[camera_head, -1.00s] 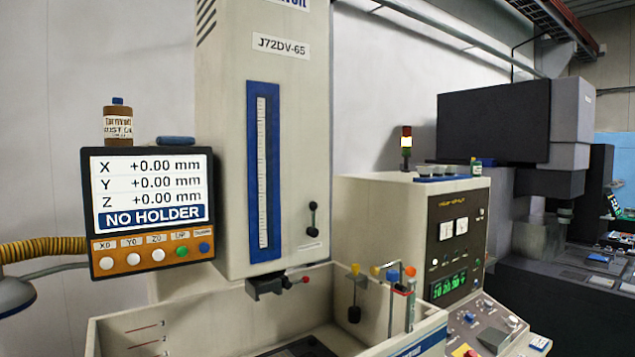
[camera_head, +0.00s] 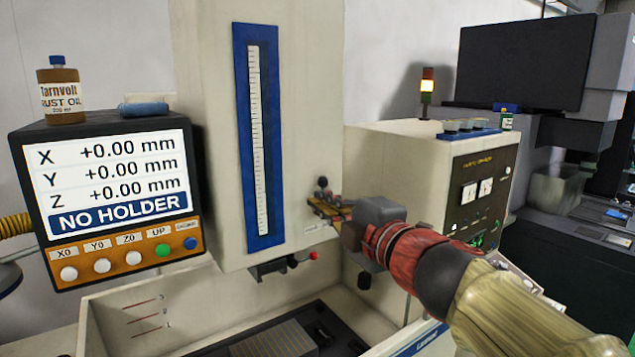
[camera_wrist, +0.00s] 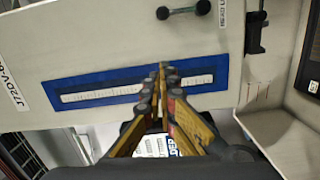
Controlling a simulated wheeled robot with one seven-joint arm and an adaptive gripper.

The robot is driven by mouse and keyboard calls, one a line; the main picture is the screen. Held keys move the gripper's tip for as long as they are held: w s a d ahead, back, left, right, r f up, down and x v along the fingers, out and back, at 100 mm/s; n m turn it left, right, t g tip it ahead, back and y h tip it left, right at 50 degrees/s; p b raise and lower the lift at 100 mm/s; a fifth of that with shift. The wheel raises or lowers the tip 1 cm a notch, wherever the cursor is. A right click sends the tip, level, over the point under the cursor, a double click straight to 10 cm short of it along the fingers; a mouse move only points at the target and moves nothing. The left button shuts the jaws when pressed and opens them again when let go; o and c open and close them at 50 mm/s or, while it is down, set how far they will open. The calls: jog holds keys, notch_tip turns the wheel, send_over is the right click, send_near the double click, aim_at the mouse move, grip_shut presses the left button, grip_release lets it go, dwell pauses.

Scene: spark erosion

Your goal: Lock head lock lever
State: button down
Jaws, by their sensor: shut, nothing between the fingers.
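The head lock lever is a black lever with a ball knob at each end, on the front of the machine's head. In the wrist view the lever (camera_wrist: 183,10) lies roughly parallel to the blue-framed scale, beside a label (camera_wrist: 224,12) that starts with "HEAD". In the head view only its upper knob (camera_head: 322,182) shows clearly; my gripper hides the rest. My gripper (camera_head: 314,206) is in front of the lever from the right. In the wrist view my gripper (camera_wrist: 162,68) is shut and empty, its tips over the scale's edge, apart from the lever in the picture.
The blue-framed scale (camera_head: 244,130) runs down the head. A small red knob (camera_head: 313,255) sticks out beneath the head, above the open work tank (camera_head: 130,290). The display (camera_head: 115,180) reads NO HOLDER at left. The control cabinet (camera_head: 400,150) stands close behind my arm.

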jog(key=shift+w+f, duration=0.1)
jog(key=shift+w, duration=0.05)
jog(key=x, duration=1)
jog(key=shift+f+b, duration=0.15)
jog(key=shift+b, duration=0.15)
jog(key=w+d+p, duration=0.1)
jog(key=w+d, duration=0.1)
jog(key=d, duration=0.1)
jog(key=shift+w, duration=0.25)
jog(key=shift+w+f, duration=0.15)
